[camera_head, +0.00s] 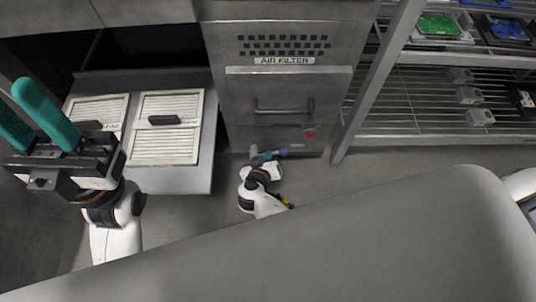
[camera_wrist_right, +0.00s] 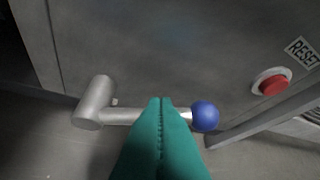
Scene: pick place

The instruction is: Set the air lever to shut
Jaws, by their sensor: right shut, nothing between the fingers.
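The air lever shows low on the air filter cabinet (camera_head: 285,90). In the right wrist view its grey pivot (camera_wrist_right: 93,104) is at left, and its bar runs roughly level to a blue ball knob (camera_wrist_right: 205,116) at right. The knob also shows in the head view (camera_head: 283,152). My right gripper (camera_wrist_right: 161,101) is shut and empty. Its teal fingers cover the middle of the bar, just left of the knob; I cannot tell whether they touch it. My left gripper (camera_head: 14,104) is raised at the far left, its teal fingers apart and empty.
A red reset button (camera_wrist_right: 271,84) is to the right of the lever. The cabinet has a handle (camera_head: 283,108) above. An open drawer (camera_head: 180,178) with two white filters stands at left. A wire rack (camera_head: 440,126) with boards and small boxes stands at right.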

